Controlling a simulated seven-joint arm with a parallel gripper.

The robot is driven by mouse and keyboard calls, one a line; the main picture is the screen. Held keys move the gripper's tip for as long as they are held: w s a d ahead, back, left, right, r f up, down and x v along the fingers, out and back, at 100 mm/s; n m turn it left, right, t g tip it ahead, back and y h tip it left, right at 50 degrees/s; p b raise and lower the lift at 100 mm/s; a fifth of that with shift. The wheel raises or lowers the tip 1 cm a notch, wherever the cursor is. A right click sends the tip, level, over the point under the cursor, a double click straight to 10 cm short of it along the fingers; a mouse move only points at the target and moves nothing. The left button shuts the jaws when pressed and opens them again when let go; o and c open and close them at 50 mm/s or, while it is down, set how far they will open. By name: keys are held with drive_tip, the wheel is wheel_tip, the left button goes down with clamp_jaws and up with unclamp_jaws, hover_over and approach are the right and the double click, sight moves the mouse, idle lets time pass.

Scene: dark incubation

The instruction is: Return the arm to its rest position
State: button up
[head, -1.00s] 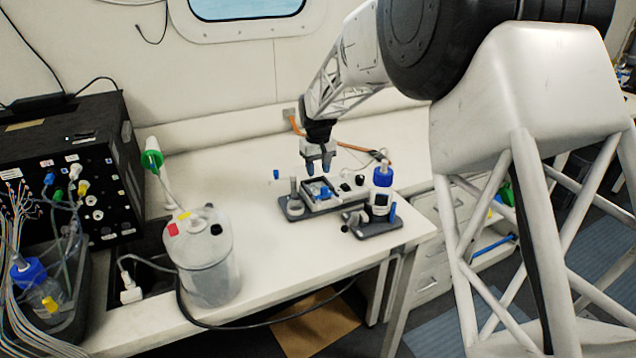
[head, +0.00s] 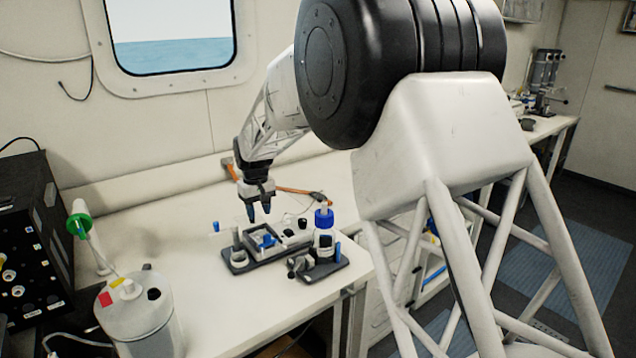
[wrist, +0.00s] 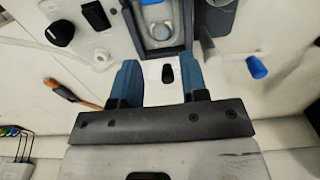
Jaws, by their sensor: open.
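My gripper (head: 259,212) hangs from my arm above the white bench, pointing down, with its two blue fingers apart and nothing between them. In the head view it is over the back part of a dark tray (head: 238,265) that holds a small open box with a blue item (head: 266,241). In the wrist view my gripper (wrist: 163,85) shows two blue fingers spread apart, with a small black piece (wrist: 168,74) on the white surface seen between them. Part of the tray (wrist: 185,12) shows beyond the fingers.
A blue-capped bottle (head: 323,238) stands on a second dark base at the right. An orange-handled tool (head: 300,191) lies behind the tray. A small blue cap (head: 216,227) stands left of it.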

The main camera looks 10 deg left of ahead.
drive_tip(key=s+d+r+m, duration=0.1)
drive_tip(key=s+d+r, duration=0.35)
drive_tip(key=d, duration=0.55)
drive_tip(key=s+d+r+m+t, duration=0.15)
drive_tip(key=s+d+r, duration=0.35)
drive_tip(key=d, duration=0.5)
drive_tip(key=s+d+r+m, duration=0.2)
drive_tip(key=s+d+r, duration=0.2)
drive_tip(key=s+d, duration=0.45)
drive_tip(key=s+d+f+m, duration=0.2)
drive_tip(key=s+d, duration=0.7)
drive_tip(key=s, duration=0.5)
drive_tip(key=s+d+f+m+t, duration=0.1)
drive_tip(key=s+d+f+m, duration=0.1)
drive_tip(key=s+d, duration=0.8)
drive_tip(key=s, duration=0.4)
drive_tip(key=shift+d+f, duration=0.3)
drive_tip(key=shift+f, duration=0.1)
